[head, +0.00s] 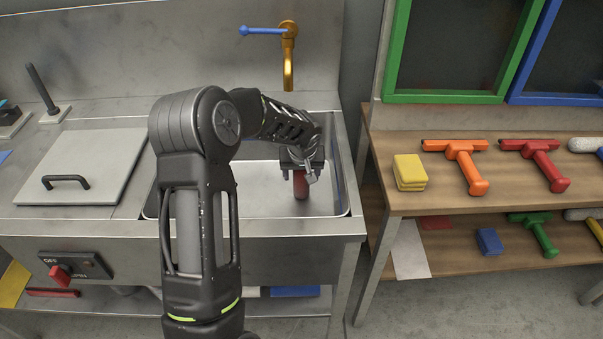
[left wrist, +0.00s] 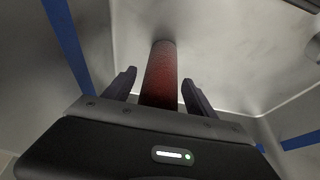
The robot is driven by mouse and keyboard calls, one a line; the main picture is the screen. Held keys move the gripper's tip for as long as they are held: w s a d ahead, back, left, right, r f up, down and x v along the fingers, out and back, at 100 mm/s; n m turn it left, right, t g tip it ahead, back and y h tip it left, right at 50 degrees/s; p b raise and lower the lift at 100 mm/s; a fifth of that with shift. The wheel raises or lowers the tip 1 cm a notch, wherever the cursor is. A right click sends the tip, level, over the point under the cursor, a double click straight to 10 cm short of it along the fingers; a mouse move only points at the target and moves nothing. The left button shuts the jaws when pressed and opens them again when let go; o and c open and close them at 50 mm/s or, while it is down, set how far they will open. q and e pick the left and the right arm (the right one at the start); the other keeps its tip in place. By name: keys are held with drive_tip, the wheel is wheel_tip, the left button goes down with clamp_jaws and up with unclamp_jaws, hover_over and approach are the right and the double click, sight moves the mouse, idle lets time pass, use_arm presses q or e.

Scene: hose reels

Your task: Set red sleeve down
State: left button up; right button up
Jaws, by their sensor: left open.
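The red sleeve (head: 301,186) stands upright in the sink basin, below my left gripper (head: 302,172). In the left wrist view the red sleeve (left wrist: 161,72) is a dark red cylinder between the two fingers of my left gripper (left wrist: 160,88). The fingers are open, with a gap on each side of the sleeve. The sleeve's far end appears to meet the basin floor. Its near end is hidden behind the gripper body. My right gripper is in neither view.
The sink basin (head: 256,204) has raised metal walls close around the gripper. A brass tap (head: 289,62) with a blue handle stands behind it. A metal lid (head: 88,167) lies to the left. A wooden shelf (head: 398,180) at right holds a yellow sponge stack (head: 410,172) and squeegees.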

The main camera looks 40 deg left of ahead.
use_arm(q)
drive_tip(key=v, duration=1.2)
drive_tip(key=shift+w, duration=0.1)
